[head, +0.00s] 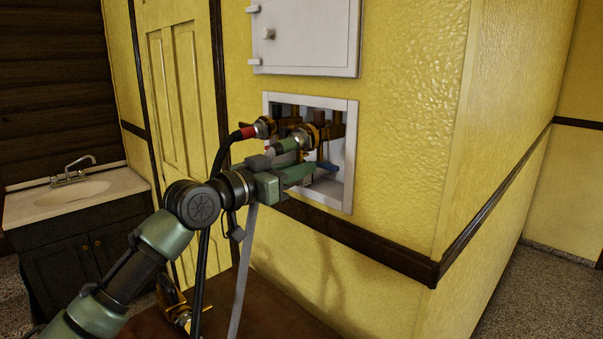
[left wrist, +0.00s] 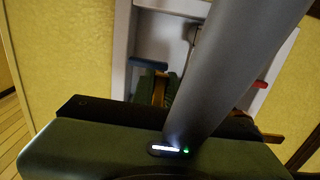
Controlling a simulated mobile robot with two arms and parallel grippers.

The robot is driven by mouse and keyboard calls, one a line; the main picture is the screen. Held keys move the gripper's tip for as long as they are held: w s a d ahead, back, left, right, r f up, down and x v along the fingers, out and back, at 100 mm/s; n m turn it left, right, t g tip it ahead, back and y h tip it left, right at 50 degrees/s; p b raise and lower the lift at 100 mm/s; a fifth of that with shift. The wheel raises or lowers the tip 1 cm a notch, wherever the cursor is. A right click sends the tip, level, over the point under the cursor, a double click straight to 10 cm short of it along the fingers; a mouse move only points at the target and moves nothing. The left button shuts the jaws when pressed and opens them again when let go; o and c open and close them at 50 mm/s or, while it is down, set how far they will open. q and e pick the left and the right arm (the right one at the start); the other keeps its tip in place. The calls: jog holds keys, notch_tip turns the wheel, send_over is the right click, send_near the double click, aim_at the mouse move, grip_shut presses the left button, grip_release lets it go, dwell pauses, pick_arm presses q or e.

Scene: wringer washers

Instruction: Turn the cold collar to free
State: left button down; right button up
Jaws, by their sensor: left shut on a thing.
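The recessed white supply box (head: 348,190) in the yellow wall holds two brass hose fittings. The cold collar (head: 316,133) is a brass ring at the right fitting, partly hidden by my left gripper (head: 298,155). My left gripper is at this collar, with its fingers closed around it. In the left wrist view, a bit of brass (left wrist: 159,88) shows between the dark fingers; most of the grip is hidden. A thick grey hose (left wrist: 225,70) crosses close in front of that camera and hangs below the gripper in the head view (head: 243,270). My right gripper is not in view.
A black hose (head: 214,175) with a red band (head: 248,131) joins the left fitting. A white cabinet door (head: 305,38) stands above the box. A brass fitting (head: 176,300) is low down near a brown surface (head: 270,310). A sink (head: 72,194) stands far left.

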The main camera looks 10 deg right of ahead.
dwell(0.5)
pick_arm(q)
jog(key=c, duration=1.4)
grip_release()
jog(key=shift+w, duration=0.1)
jog(key=shift+a, duration=0.1)
jog(key=b+v, duration=0.2)
jog(key=v, duration=0.5)
jog(key=shift+s+a, duration=0.25)
jog(key=shift+a, duration=0.1)
jog(key=shift+f, duration=0.1)
